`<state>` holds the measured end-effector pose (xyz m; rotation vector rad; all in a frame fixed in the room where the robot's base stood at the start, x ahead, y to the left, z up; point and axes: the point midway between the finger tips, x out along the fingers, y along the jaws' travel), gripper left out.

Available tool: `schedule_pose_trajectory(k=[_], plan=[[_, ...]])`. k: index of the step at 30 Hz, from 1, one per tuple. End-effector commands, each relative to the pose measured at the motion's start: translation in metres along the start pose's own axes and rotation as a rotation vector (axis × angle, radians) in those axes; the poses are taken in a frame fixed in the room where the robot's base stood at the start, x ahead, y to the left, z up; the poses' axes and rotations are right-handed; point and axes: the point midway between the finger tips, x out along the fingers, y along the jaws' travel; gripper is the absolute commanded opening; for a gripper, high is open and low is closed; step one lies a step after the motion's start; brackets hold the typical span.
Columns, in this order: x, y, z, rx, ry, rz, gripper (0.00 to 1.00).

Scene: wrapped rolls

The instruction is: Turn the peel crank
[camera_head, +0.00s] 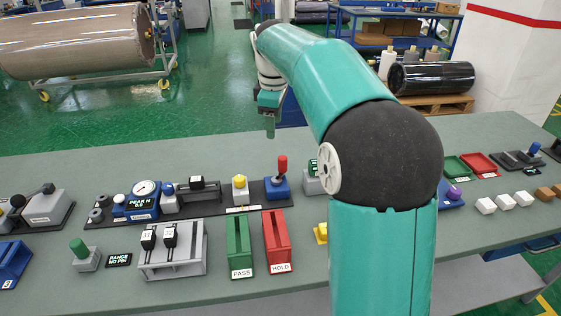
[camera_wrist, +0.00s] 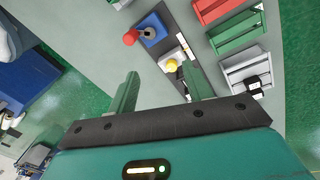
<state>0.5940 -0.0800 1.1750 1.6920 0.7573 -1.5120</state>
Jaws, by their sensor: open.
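A black base strip (camera_head: 222,205) on the bench carries a blue gauge unit (camera_head: 140,203) reading PEAK N 0.0, a grey clamp, a yellow button (camera_head: 239,181) and a blue block (camera_head: 277,194). A red-tipped handle (camera_head: 282,164) stands up from the blue block; it looks like the crank.
In front of the strip stand a grey rack (camera_head: 173,262) with black pieces, a green PASS holder (camera_head: 239,245) and a red HOLD holder (camera_head: 276,240). My arm hides part of the bench at right.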

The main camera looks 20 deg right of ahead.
Motion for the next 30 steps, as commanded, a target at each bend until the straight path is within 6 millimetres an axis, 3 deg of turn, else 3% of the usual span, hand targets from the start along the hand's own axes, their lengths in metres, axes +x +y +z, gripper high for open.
schedule_pose_trajectory(k=[9, 15, 25, 30], plan=[[0.050, 0.063, -0.004, -0.206, -0.020, -0.083, 0.50], [0.079, 0.089, -0.002, -0.312, -0.019, -0.125, 0.50], [0.101, 0.097, 0.001, -0.358, -0.016, -0.144, 0.50], [0.128, 0.092, 0.003, -0.357, -0.017, -0.145, 0.50]])
